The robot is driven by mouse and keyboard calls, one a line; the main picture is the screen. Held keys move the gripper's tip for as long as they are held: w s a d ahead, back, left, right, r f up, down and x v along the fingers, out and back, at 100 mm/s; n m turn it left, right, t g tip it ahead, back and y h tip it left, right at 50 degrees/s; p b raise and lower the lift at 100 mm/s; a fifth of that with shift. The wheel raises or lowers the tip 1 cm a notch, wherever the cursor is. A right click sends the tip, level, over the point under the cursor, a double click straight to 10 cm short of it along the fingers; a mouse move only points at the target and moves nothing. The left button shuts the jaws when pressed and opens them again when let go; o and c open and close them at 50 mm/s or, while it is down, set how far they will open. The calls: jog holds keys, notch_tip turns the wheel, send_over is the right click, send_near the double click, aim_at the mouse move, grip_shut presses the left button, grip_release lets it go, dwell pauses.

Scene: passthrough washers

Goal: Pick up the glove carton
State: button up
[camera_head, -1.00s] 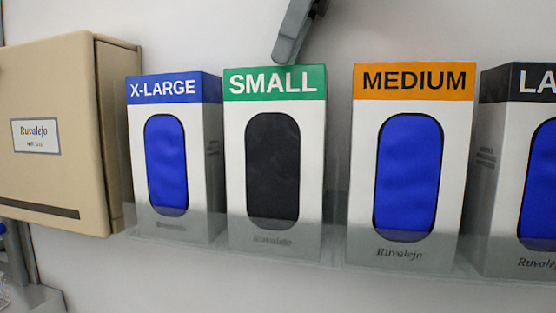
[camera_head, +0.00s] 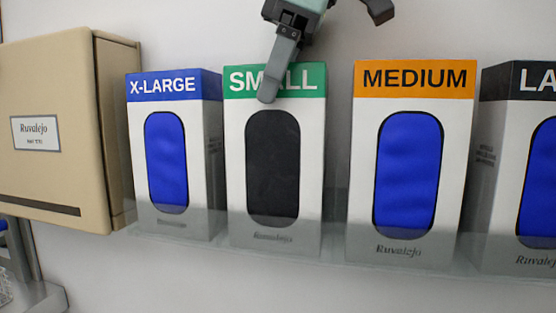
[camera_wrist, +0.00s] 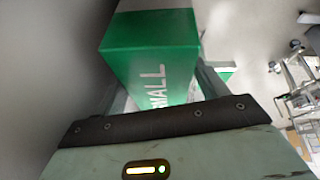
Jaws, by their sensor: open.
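The SMALL glove carton (camera_head: 311,170) has a green top band and a dark oval window. It stands upright on a clear shelf (camera_head: 330,262). X-LARGE (camera_head: 210,160), MEDIUM (camera_head: 364,170) and a black-topped carton (camera_head: 500,130) stand in the same row. My gripper (camera_head: 324,57) is open and empty at the top of the SMALL carton. One finger overlaps its label in the head view; the other shows higher, to the right. In the wrist view the green top of the SMALL carton (camera_wrist: 150,62) lies ahead, between the fingers. Contact cannot be told.
A beige wall cabinet (camera_head: 55,140) labelled Ruvalejo stands close to the left of the row. A narrow gap separates the SMALL and MEDIUM cartons. The wrist view shows a rack (camera_wrist: 298,85) off to the right.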

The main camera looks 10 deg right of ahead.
jog(key=shift+f, duration=0.1)
dwell(0.3)
jog(key=c, duration=1.1)
